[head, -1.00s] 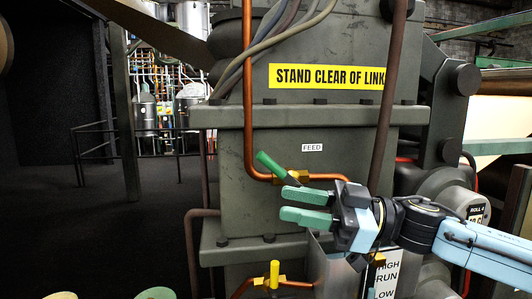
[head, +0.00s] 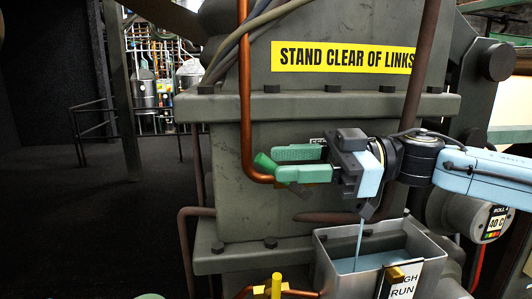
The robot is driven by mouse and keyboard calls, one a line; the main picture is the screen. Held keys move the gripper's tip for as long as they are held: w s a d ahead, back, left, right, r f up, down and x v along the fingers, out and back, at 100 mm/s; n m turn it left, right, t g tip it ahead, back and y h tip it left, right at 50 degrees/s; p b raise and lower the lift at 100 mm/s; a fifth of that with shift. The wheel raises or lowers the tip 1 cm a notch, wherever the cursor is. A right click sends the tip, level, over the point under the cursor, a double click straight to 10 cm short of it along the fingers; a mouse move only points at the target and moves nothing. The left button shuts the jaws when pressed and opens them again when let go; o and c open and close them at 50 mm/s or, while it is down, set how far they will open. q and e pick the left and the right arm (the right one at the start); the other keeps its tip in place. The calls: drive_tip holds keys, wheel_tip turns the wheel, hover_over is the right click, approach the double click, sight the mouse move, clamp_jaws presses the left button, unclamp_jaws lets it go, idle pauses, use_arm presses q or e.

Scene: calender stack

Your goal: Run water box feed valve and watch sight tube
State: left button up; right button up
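The feed valve's green lever (head: 264,161) tilts up to the left on the copper pipe (head: 246,90). My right gripper (head: 274,164) is at the lever. Its two green fingers are apart, one above the other, with the lever at their tips. The lower finger overlaps the lever, so contact is unclear, and the fingers hide most of the valve body. A thin water stream (head: 360,243) falls into the grey water box (head: 322,262), which holds water. The level plate (head: 403,285) on its front reads HIGH and RUN; its lower part is cut off. My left gripper is out of view.
A second valve with a yellow handle (head: 277,285) sits below, left of the box. A yellow STAND CLEAR OF LINKS sign (head: 343,57) is on the machine housing above. A roll unit with a gauge (head: 494,222) stands at right. Open dark floor lies at left.

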sight(267, 164)
drive_tip(key=shift+s+a+p, duration=0.15)
drive_tip(key=shift+a+p, duration=0.05)
drive_tip(key=shift+a, duration=0.8)
drive_tip(key=shift+s+a+p, duration=0.15)
drive_tip(key=shift+a, duration=0.8)
clamp_jaws()
